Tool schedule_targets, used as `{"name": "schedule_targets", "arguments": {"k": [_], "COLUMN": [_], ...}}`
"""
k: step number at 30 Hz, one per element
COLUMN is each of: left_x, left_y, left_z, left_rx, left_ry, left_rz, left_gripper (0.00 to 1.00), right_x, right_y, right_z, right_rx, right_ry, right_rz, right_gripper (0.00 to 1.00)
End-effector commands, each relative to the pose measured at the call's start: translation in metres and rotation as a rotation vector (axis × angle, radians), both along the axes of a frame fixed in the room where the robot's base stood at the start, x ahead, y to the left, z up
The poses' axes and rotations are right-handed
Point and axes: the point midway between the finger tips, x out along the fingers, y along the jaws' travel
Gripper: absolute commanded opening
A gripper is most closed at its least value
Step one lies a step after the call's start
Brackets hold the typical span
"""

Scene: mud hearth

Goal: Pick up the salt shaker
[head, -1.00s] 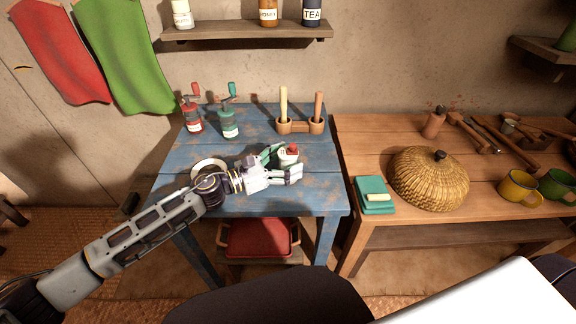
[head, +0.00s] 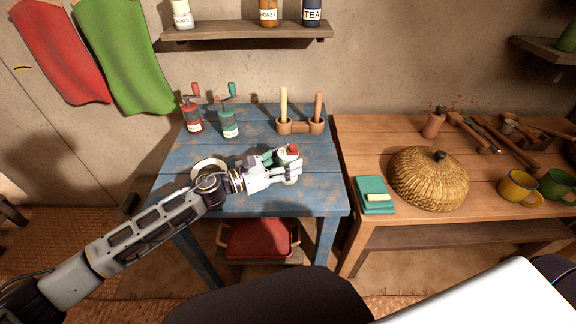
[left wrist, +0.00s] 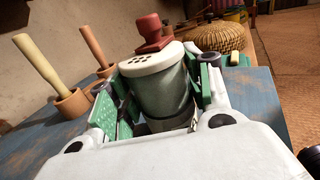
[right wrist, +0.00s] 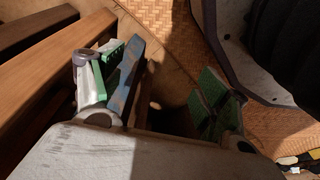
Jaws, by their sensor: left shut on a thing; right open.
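My right gripper (right wrist: 160,85) is open and empty, well away from the shaker.
A wooden bench at right holds a woven dome (head: 429,181), a teal block (head: 374,196) and mugs (head: 519,188).

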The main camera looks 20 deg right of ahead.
Motion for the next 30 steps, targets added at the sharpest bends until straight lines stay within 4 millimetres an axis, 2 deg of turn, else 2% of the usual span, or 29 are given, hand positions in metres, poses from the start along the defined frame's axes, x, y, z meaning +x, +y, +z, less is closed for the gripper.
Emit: {"name": "schedule_targets", "arguments": {"k": [8, 14, 18, 21, 30], "left_x": [0.0, 0.0, 0.0, 0.001, 0.0], "left_y": [0.0, 0.0, 0.0, 0.0, 0.0], "left_z": [0.002, 0.012, 0.027, 0.039, 0.078], "left_rx": [0.0, 0.0, 0.0, 0.0, 0.0], "left_ry": [-0.001, -0.003, -0.004, -0.004, -0.003], "left_rz": [0.0, -0.001, -0.001, 0.0, 0.0], "left_gripper": [0.23, 0.23, 0.23, 0.23, 0.23], "right_x": [-0.003, 0.0, 0.003, -0.004, -0.018], "right_y": [0.0, -0.001, -0.003, -0.012, -0.021], "right_z": [-0.001, -0.001, -0.006, -0.019, -0.038], "right_rx": [0.0, 0.001, -0.002, -0.011, -0.018], "right_ry": [0.003, -0.008, -0.02, -0.019, -0.029], "right_rz": [0.0, -0.001, -0.003, -0.004, -0.005], "right_gripper": [0.75, 0.75, 0.75, 0.75, 0.75]}}
